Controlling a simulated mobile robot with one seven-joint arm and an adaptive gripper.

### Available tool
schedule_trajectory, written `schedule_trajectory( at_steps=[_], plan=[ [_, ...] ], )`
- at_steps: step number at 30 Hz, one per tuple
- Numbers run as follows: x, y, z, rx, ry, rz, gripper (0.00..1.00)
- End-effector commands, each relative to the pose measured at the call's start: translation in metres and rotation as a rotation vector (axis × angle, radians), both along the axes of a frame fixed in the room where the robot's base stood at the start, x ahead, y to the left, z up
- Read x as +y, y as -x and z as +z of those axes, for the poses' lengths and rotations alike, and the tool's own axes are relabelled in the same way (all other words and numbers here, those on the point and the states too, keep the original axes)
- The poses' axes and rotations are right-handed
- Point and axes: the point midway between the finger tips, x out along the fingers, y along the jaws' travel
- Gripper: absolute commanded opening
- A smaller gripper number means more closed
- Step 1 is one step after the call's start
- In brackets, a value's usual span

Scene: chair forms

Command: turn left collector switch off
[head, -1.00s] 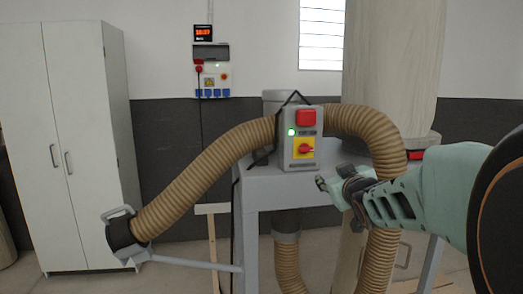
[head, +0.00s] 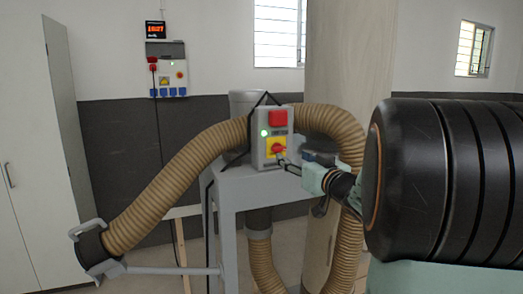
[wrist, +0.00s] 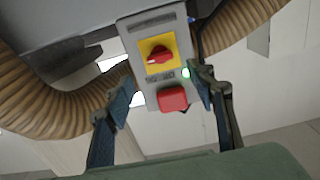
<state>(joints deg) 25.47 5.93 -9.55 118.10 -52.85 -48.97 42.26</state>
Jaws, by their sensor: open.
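The collector's grey switch box (head: 260,150) has a red button (head: 278,118), a lit green light (head: 264,134) and a red rotary knob (head: 278,149) on a yellow plate. In the wrist view the box hangs upside down, with the knob (wrist: 160,56), the green light (wrist: 186,73) and the red button (wrist: 172,98). The knob's handle looks roughly sideways there. My gripper (head: 285,161) is open, its tips close to the knob's lower right in the head view. In the wrist view its fingers (wrist: 158,86) straddle the box's width; contact cannot be told.
A ribbed brown hose (head: 178,185) arches from the collector to a nozzle at lower left. A grey metal stand (head: 250,183) sits below the box. A cabinet (head: 30,170) stands left, and a wall panel (head: 167,70) hangs behind.

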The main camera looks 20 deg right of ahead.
Motion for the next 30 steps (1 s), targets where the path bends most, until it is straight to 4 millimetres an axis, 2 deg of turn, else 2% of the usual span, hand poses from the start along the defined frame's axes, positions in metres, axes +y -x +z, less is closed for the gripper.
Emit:
schedule_trajectory(
  at_steps=[9,15,27,30],
  plan=[
    [0.003,-0.058,0.001,0.003,0.000,0.002,0.51],
    [0.003,-0.081,0.000,0.002,0.002,0.001,0.51],
    [0.003,-0.088,0.000,0.001,0.001,-0.001,0.51],
    [0.003,-0.088,0.000,0.001,0.001,-0.001,0.42]
  ],
)
